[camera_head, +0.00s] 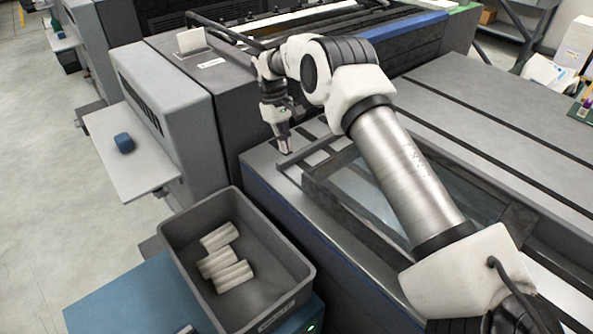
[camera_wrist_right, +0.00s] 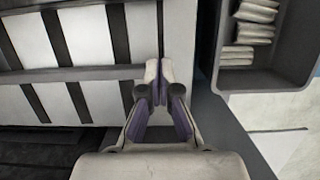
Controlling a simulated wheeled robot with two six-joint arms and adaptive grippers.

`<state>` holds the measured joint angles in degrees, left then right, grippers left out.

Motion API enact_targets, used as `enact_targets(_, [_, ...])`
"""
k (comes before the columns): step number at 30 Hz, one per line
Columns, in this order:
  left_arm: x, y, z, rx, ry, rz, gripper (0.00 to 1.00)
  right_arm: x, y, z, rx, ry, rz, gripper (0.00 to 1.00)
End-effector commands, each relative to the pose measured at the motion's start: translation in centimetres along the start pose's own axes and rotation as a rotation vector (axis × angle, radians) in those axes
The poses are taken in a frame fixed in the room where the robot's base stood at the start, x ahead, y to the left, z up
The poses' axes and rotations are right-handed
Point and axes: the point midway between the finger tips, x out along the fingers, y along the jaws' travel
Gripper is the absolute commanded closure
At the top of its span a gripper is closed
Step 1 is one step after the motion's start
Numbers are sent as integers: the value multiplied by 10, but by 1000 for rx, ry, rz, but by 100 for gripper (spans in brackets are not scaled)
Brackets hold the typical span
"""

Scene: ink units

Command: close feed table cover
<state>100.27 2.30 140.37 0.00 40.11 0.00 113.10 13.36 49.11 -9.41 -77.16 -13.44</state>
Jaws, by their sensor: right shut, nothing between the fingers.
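What looks like the feed table cover is a dark-framed clear panel (camera_head: 350,197) in the middle of the head view, on top of the long grey machine. My right arm crosses over it and hides part of it. I cannot tell how far it is tilted. My right gripper (camera_head: 285,145) points down near the machine's left corner, beyond the panel's far left end. In the wrist view, its fingertips (camera_wrist_right: 157,68) are together with nothing between them. Light slats with dark bars (camera_wrist_right: 85,45) lie left of the fingers there. My left gripper is not in view.
A grey bin (camera_head: 180,240) with several pale rolls stands in front of the machine on a blue box (camera_head: 130,300); the bin also shows in the wrist view (camera_wrist_right: 265,78). A grey unit with a shelf (camera_head: 110,150) and blue knob stands at left.

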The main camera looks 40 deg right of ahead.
Motion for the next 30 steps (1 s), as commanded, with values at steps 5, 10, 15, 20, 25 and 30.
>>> enact_targets(5, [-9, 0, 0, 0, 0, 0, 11, 38, 0, 2, 0, -4, -1, 100])
enact_targets(10, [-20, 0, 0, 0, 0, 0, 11, 62, 0, 11, 2, -2, -3, 100])
enact_targets(15, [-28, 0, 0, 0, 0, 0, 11, 69, 0, 33, 1, -2, -2, 100])
enact_targets(20, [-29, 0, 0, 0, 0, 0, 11, 73, 0, 40, 1, 0, 0, 100])
enact_targets(25, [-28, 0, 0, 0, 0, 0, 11, 74, 0, 39, 1, 0, 0, 100])
enact_targets(30, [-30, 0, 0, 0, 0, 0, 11, 73, 0, 40, 1, 0, 0, 100])
